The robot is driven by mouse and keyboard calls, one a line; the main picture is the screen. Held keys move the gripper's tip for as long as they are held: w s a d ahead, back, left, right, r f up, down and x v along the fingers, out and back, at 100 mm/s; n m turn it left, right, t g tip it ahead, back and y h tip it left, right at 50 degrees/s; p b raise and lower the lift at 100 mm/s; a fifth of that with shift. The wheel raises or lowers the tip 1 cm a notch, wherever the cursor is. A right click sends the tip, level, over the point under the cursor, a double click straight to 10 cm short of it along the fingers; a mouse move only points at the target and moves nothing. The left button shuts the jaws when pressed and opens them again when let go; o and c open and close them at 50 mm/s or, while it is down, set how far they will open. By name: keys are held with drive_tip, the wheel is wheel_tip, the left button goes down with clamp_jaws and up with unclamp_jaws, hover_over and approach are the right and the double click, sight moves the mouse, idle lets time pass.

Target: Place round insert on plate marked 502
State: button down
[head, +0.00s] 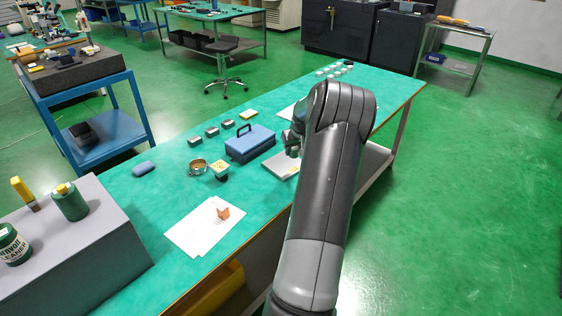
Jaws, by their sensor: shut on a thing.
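My gripper (292,147) is past the end of my arm, low over the bench and partly hidden by my wrist. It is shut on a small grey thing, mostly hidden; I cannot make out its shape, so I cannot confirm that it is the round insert. Below the gripper lies a flat grey plate (279,166) with a small yellow mark, its right part hidden by my arm. I cannot read any number there. I cannot tell whether the held thing touches the plate.
The green bench (175,185) bears a blue box (250,146) with a handle, a brass-coloured round piece (198,167), a pale-topped block (220,170), several small grey blocks, and white paper (190,238) with an orange cube (223,212). A grey block stands front left.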

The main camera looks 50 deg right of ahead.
hover_over(279, 165)
drive_tip(key=s, duration=0.1)
drive_tip(key=f, duration=0.3)
drive_tip(key=shift+s+a+f, duration=0.1)
drive_tip(key=shift+a+f, duration=0.2)
drive_tip(key=shift+f, duration=1.9)
drive_tip(key=shift+f, duration=0.15)
drive_tip(key=c, duration=1)
unclamp_jaws()
drive_tip(key=shift+s+r, duration=0.15)
drive_tip(key=shift+r, duration=0.35)
drive_tip(key=v, duration=1.1)
drive_tip(key=shift+a+r, duration=0.15)
drive_tip(key=shift+a, duration=0.05)
